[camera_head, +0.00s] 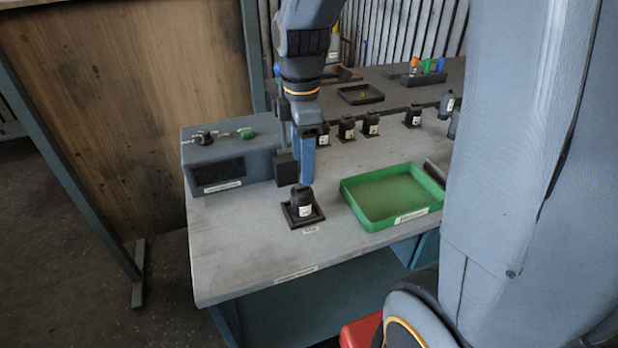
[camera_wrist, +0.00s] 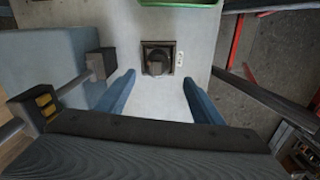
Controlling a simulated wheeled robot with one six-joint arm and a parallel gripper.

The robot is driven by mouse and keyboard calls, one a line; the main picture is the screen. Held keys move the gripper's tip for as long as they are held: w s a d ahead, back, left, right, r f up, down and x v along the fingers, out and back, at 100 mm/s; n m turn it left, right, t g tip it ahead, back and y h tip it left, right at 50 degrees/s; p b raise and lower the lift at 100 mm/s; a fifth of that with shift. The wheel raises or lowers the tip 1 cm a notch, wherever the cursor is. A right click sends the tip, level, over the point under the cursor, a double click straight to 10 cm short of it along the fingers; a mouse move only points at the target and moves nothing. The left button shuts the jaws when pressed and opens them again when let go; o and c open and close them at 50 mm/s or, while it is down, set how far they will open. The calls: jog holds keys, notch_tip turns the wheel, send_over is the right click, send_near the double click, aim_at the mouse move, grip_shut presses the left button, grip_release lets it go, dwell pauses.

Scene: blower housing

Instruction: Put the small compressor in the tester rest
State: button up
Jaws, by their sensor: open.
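A small dark compressor (camera_head: 302,203) with a pale label stands upright in a square black rest (camera_head: 288,222) near the bench's front edge. In the wrist view the compressor (camera_wrist: 157,62) sits inside the rest's square rim (camera_wrist: 145,45). My gripper (camera_head: 303,180) is above it, pointing down. In the wrist view its two blue fingers are spread wide and nothing is between them; the compressor lies beyond the fingertips, apart from them.
A blue-grey tester box (camera_head: 218,175) with knobs stands left of the rest. A green tray (camera_head: 358,212) is on the right. Several dark compressors (camera_head: 347,128) stand in a row behind. A small black tray (camera_head: 375,95) lies farther back. The bench front (camera_head: 250,265) is clear.

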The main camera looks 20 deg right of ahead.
aim_at(302, 199)
jog(key=s+f+m, duration=0.2)
jog(key=s+m, duration=0.2)
jog(key=m, duration=0.4)
jog(key=s+f+m+t, duration=0.1)
jog(key=s+f+m, duration=0.2)
jog(key=m, duration=0.5)
jog(key=shift+s+f, duration=0.2)
jog(key=shift+s, duration=0.7)
jog(key=shift+f, duration=0.1)
jog(key=shift+f+b, duration=0.3)
jog(key=shift+b, duration=0.1)
